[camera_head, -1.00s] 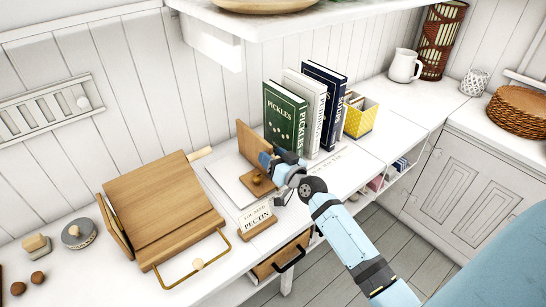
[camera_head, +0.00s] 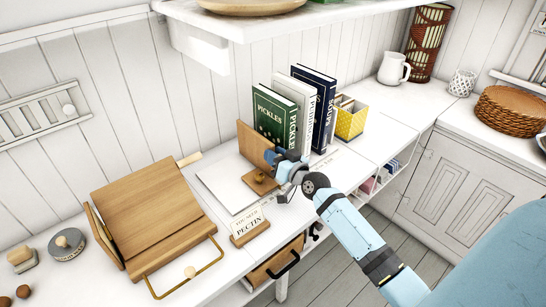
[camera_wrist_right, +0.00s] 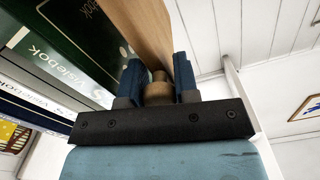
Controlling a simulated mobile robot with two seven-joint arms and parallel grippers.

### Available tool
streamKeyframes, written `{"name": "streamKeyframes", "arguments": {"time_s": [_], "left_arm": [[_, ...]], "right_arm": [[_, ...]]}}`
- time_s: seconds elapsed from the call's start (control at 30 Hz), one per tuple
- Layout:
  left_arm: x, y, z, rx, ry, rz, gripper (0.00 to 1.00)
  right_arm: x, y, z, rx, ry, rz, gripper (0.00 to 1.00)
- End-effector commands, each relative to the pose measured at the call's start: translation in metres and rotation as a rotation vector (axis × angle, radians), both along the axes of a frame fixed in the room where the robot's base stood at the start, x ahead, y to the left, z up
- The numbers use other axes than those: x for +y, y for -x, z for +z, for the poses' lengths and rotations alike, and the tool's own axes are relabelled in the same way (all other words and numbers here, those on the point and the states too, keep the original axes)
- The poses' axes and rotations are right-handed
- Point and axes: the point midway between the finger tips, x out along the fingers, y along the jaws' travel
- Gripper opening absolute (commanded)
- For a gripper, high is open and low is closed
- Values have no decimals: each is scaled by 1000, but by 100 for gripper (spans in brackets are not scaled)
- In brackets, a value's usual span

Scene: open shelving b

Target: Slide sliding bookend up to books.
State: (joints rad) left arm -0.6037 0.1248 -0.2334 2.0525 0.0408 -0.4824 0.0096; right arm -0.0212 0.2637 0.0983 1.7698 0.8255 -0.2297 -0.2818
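The sliding bookend (camera_head: 250,147) is a wooden upright panel on a small base with a round knob (camera_head: 261,177). It stands just left of the books, its panel partly overlapping the green PICKLES book (camera_head: 271,113) in the head view; any remaining gap is hard to see. A white book (camera_head: 301,97) and a dark blue SOUPS book (camera_head: 324,85) stand upright beside it. My right gripper (camera_head: 272,158) is at the bookend's front. In the right wrist view its blue fingers (camera_wrist_right: 158,82) close around a wooden knob (camera_wrist_right: 158,92). My left gripper is out of view.
A yellow box (camera_head: 351,119) stands right of the books. A PECTIN sign (camera_head: 250,227) stands in front of the bookend, and a wooden stand (camera_head: 155,210) is to the left. A white shelf (camera_head: 290,28) overhangs the counter. A pale flat board (camera_head: 222,187) lies left of the bookend.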

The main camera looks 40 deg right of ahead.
Motion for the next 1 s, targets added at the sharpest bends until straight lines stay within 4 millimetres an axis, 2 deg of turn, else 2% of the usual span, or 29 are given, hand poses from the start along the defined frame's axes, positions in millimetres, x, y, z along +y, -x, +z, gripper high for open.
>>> {"name": "streamKeyframes", "arguments": {"time_s": [0.03,0.1,0.47,0.67,1.0], "left_arm": [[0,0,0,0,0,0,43],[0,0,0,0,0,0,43],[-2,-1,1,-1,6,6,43],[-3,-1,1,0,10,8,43],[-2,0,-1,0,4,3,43]], "right_arm": [[0,0,-1,2,-1,1,38],[0,0,-1,1,-1,0,54],[0,4,0,1,0,0,54],[-3,35,-1,3,2,1,54],[-8,110,-2,5,1,1,54]]}}
